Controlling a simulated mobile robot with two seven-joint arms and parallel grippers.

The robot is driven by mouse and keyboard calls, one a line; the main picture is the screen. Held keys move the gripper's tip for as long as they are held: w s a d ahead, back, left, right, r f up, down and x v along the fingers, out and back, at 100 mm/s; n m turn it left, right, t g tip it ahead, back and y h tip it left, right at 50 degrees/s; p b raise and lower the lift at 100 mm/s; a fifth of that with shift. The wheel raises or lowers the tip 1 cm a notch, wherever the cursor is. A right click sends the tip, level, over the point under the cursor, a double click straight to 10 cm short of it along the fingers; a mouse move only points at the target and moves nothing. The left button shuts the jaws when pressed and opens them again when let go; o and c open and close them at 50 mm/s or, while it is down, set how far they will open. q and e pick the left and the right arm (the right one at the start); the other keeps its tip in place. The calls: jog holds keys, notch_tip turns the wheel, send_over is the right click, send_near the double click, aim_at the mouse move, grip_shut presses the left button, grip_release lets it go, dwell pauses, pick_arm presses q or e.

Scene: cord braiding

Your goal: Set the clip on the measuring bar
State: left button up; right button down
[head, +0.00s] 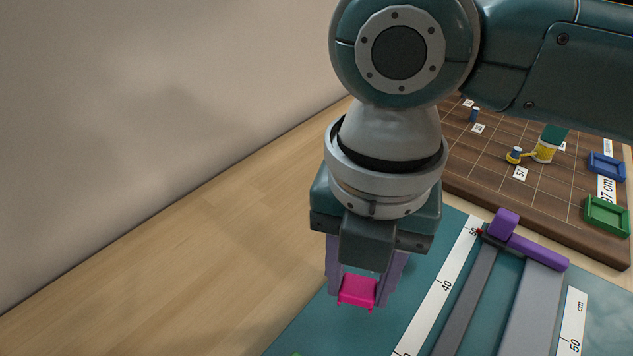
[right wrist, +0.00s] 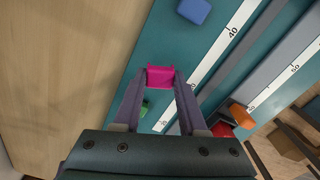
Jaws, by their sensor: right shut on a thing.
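The clip is a small bright pink piece (head: 358,291). My right gripper (head: 361,290) is shut on it and holds it over the left part of the teal mat, left of the white scale strip. In the right wrist view the pink clip (right wrist: 160,77) sits between the two fingertips. The measuring bar looks to be the long grey bar (head: 467,300) right of the white scale (head: 440,285); a wider grey bar (head: 533,305) lies beside it. A purple block (head: 503,223) and purple strip (head: 540,251) are at their far end. My left gripper is not seen.
A brown gridded board (head: 500,190) with a yellow spool (head: 545,150), a blue tray (head: 607,167) and a green tray (head: 606,215) stands behind. In the wrist view, blue (right wrist: 194,11), green (right wrist: 145,108) and orange (right wrist: 242,116) pieces show. Bare wood lies left.

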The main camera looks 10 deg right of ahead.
aim_at(359, 287)
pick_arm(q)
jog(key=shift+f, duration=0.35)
pick_arm(e)
jog(key=shift+f, duration=1.4)
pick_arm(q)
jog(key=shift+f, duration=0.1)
pick_arm(e)
jog(key=shift+f, duration=0.15)
jog(key=shift+c, duration=2.3)
grip_release()
pick_arm(q)
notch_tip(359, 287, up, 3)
jog(key=shift+p, duration=1.25)
pick_arm(e)
notch_tip(359, 287, up, 12)
jog(key=shift+r, duration=0.2)
